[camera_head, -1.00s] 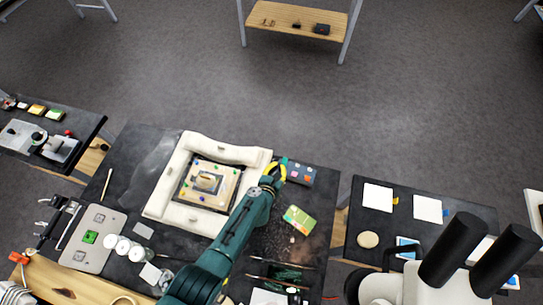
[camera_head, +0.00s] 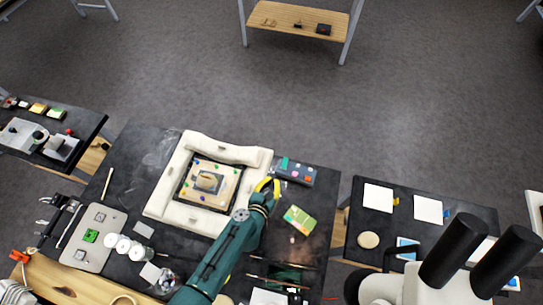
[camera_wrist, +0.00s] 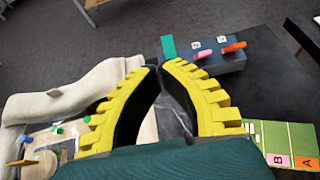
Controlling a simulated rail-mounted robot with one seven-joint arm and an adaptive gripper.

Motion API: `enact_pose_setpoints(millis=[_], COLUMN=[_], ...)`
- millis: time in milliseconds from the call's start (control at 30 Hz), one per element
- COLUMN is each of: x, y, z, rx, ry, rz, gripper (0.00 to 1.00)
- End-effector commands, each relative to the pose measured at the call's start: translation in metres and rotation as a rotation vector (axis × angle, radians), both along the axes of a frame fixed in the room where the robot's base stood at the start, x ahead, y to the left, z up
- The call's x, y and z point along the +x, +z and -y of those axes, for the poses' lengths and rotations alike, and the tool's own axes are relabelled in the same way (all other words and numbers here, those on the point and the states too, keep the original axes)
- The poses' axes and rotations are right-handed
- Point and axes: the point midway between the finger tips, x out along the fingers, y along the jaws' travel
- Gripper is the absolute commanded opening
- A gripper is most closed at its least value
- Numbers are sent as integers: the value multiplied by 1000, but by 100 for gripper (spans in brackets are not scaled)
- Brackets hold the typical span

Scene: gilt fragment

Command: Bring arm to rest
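My gripper (camera_head: 267,184) has yellow ribbed fingers on a dark green arm. In the head view it is over the dark table, just right of the cream padded frame (camera_head: 162,199) and left of the green-and-orange card. The wrist view also shows my gripper (camera_wrist: 161,67), with its fingertips close together but a narrow gap between the dark inner pads. Nothing shows between the fingers. The gilt fragment panel (camera_head: 208,182), with small coloured pieces on it, lies inside the padded frame, apart from the gripper.
A dark box (camera_head: 296,172) with coloured items stands just beyond the gripper. The green-and-orange card (camera_head: 299,219) lies to its right. White jars (camera_head: 122,245) and a grey tray (camera_head: 84,258) are at the left. A side table (camera_head: 440,237) stands right, across a gap.

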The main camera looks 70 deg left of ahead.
Motion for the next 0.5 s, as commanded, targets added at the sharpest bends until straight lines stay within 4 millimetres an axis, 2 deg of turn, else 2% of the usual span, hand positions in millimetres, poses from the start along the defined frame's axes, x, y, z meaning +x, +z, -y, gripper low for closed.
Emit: enact_pose_setpoints(millis=[367, 433, 500], x=[0, 6, 24], y=[0, 7, 28], z=[0, -3, -9], rx=[0, -2, -18], ry=[0, 9, 41], rz=[0, 25, 110], gripper=[0, 0, 0])
